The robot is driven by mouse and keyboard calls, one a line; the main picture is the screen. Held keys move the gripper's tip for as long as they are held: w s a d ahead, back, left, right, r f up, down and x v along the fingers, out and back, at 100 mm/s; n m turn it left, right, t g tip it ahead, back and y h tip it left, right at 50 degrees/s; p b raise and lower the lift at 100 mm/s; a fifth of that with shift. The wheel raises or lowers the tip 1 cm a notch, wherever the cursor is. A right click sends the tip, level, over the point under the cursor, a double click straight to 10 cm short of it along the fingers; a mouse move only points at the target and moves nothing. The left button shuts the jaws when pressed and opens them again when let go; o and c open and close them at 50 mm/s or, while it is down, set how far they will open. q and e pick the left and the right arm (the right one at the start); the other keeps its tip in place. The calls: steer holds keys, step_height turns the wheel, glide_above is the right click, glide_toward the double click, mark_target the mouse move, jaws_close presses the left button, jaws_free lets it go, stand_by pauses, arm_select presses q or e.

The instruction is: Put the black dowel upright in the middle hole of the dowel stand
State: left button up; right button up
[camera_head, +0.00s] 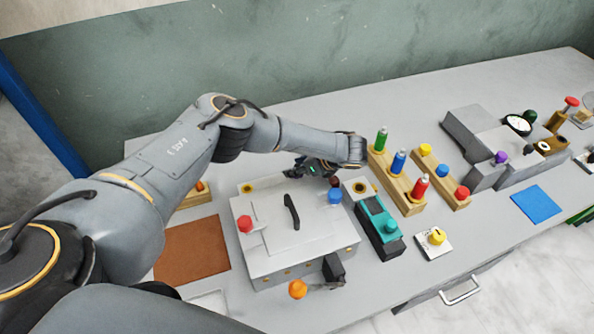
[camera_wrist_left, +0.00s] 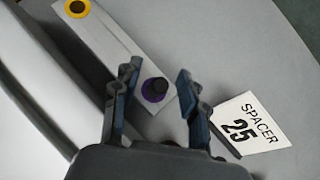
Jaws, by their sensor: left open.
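In the left wrist view the dowel stand (camera_wrist_left: 110,42) is a flat light-grey strip with a yellow-ringed hole at its far end and a purple ring nearer me. The black dowel (camera_wrist_left: 156,87) shows end-on at the purple ring and appears to stand upright there. My left gripper (camera_wrist_left: 158,76) is open, with one finger on each side of the dowel and visible gaps to both. In the head view my left gripper (camera_head: 313,169) is low behind the grey press box, and the dowel cannot be made out. My right gripper is out of view.
A white SPACER 25 card (camera_wrist_left: 250,125) lies beside the right finger. The grey press box (camera_head: 290,235) with red and blue knobs stands in front of the gripper. A teal-topped device (camera_head: 378,218) and wooden racks (camera_head: 402,188) with coloured pegs are to the right.

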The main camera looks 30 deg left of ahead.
arm_select(q)
jaws_close()
steer(key=shift+r, duration=0.1)
